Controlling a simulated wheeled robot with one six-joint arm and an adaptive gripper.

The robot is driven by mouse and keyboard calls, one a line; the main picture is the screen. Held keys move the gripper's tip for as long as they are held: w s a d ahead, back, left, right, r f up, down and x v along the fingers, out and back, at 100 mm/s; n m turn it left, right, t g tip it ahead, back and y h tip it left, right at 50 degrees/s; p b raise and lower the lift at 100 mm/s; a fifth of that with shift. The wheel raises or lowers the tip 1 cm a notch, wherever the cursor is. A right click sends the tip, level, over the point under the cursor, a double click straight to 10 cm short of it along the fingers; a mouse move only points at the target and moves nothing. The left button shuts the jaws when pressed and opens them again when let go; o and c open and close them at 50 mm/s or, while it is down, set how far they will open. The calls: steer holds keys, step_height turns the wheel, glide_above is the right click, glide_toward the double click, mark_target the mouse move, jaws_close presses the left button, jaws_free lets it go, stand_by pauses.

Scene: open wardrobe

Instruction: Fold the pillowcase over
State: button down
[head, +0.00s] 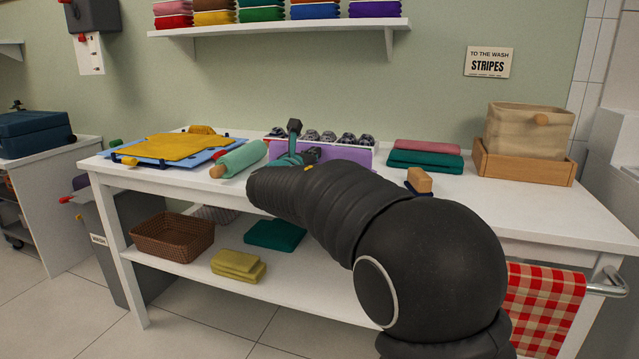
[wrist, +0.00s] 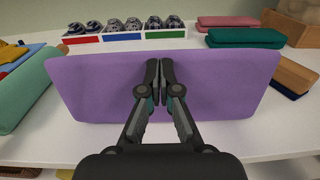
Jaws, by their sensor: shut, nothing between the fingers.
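The purple pillowcase (wrist: 95,85) shows in the wrist view as a wide, smooth panel across the middle of the white table. In the head view part of the purple cloth (head: 355,157) shows behind my arm, and the rest is hidden. My gripper (wrist: 161,68) is shut and empty, its fingertips in front of the middle of the pillowcase near its far edge. I cannot tell whether the tips touch the cloth.
Several dark bundles in colour-fronted trays (wrist: 122,36) stand behind the pillowcase. A green roll (head: 239,158) and a yellow cloth on a blue board (head: 170,147) lie left. Folded cloths (head: 425,160), a brush (head: 419,181) and a bin in a wooden tray (head: 530,165) are right.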

steer(key=shift+x, duration=1.6)
steer(key=shift+f, duration=0.15)
steer(key=s+a+r+p, duration=0.1)
steer(key=s+r, duration=0.3)
steer(key=r, duration=0.1)
steer(key=shift+s+a, duration=0.35)
steer(key=shift+a, duration=0.05)
stand_by(0.8)
